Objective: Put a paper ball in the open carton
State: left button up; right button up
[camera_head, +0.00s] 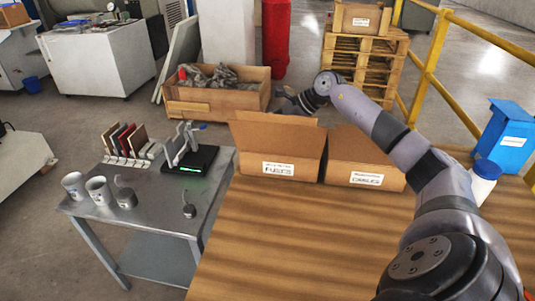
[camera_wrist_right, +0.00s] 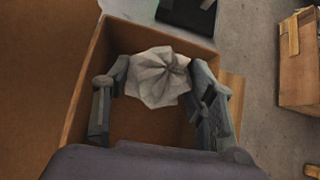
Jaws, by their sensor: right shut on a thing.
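The open carton (camera_head: 279,168) stands on the wooden table with a flap raised. In the wrist view its walls (camera_wrist_right: 88,82) and brown inside show below my right gripper (camera_wrist_right: 157,92). The right gripper is shut on a crumpled grey-white paper ball (camera_wrist_right: 157,76), held between its two fingers over the carton opening. In the head view my right gripper (camera_head: 288,101) is at the carton's far side, partly hidden. I cannot make out the ball there. My left gripper is not in view.
A box of grey crumpled material (camera_head: 217,99) is behind. A metal table (camera_head: 155,205) with cups and a black scale (camera_head: 190,160) is at left. The front of the wooden table (camera_head: 290,235) is clear.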

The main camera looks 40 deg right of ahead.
notch_tip(320, 180, down, 6)
jog(key=shift+f+b, duration=0.1)
jog(key=shift+b, duration=0.2)
jog(key=shift+f, duration=0.2)
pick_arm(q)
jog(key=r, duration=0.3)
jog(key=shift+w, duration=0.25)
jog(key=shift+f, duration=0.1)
pick_arm(e)
jog(key=o, duration=0.8)
jog(key=shift+c, duration=0.2)
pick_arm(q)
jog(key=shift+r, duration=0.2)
